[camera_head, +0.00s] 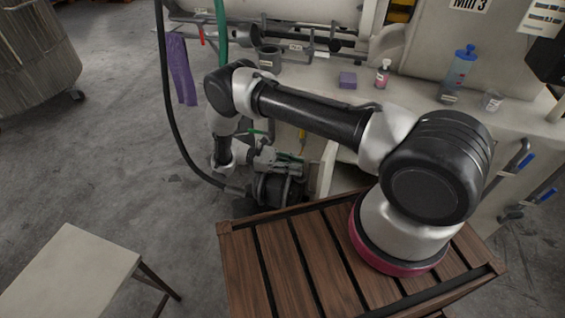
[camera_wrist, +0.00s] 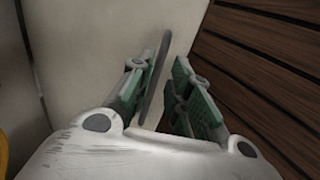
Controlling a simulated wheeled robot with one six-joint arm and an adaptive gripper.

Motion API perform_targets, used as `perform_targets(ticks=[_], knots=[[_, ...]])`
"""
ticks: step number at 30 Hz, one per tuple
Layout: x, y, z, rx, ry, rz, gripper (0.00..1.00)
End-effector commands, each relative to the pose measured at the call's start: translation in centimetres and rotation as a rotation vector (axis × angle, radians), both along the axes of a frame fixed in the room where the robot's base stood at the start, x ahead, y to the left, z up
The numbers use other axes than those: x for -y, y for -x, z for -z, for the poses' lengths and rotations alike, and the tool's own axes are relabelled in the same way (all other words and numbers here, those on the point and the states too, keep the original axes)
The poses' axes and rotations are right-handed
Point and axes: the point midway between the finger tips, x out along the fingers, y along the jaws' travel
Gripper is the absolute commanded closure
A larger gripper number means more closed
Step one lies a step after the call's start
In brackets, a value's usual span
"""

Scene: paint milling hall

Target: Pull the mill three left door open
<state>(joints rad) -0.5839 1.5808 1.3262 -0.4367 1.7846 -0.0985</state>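The label "Mill 3" (camera_head: 470,4) is on the pale machine at the upper right of the head view. A pale upright panel (camera_head: 327,168), which looks like a door standing ajar, shows beside a shadowed opening behind my arm. In the wrist view a cream panel (camera_wrist: 95,50) fills the middle, with a slim grey upright bar (camera_wrist: 156,75), handle-like, in front. My gripper (camera_wrist: 161,80) has its green-padded fingers apart, one on each side of the bar. A gap shows at the right finger; contact at the left finger is unclear. My arm hides part of the mill front.
A dark pump-like unit (camera_head: 275,188) with a black hose stands below my gripper. Bottles and a purple block (camera_head: 347,80) sit on the mill ledge. Blue-gripped handles (camera_head: 526,162) stick out at right.

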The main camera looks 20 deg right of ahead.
Motion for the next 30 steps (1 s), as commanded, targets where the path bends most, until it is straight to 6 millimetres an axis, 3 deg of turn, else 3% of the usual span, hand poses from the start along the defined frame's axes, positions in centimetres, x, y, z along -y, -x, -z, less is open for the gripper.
perform_targets(ticks=[6, 10, 30], knots=[[-4.0, -2.4, 0.1, 0.001, -0.001, 0.0, 0.81], [-5.2, -3.2, 0.1, 0.001, -0.001, 0.0, 0.81], [-5.7, -3.6, 0.3, 0.011, -0.005, -0.001, 0.81]])
